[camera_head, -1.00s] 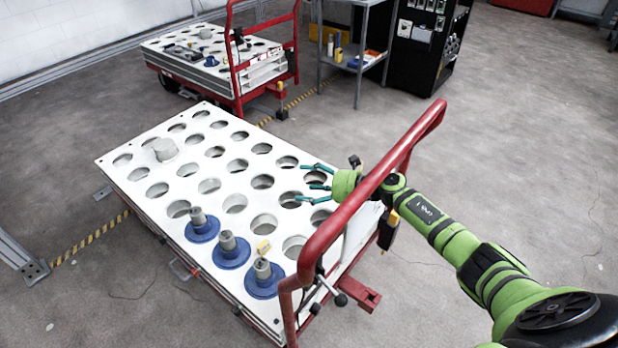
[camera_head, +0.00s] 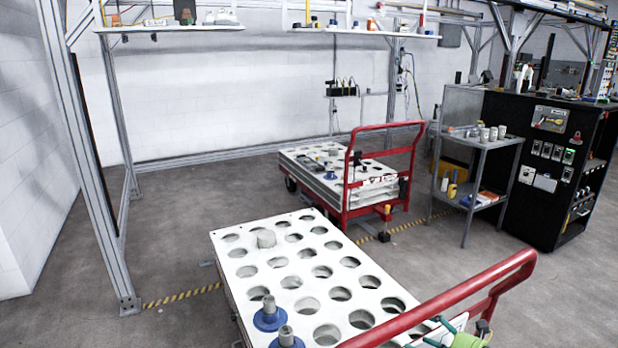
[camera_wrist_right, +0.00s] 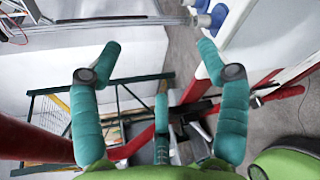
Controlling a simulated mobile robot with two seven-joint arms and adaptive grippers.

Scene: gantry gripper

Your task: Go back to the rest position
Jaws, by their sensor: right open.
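My right gripper (camera_head: 446,334) shows at the bottom edge of the head view, beside the red handle of the near cart, partly cut off. In the right wrist view its teal fingers (camera_wrist_right: 155,75) are spread apart with nothing between them. My left gripper is in neither view.
The red cart handle (camera_head: 455,295) stands close to my right gripper. A second cart (camera_head: 345,190) stands behind. A metal shelf (camera_head: 478,170) and a black cabinet (camera_head: 545,165) are at right. A metal frame post (camera_head: 95,170) rises at left. Floor at left is open.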

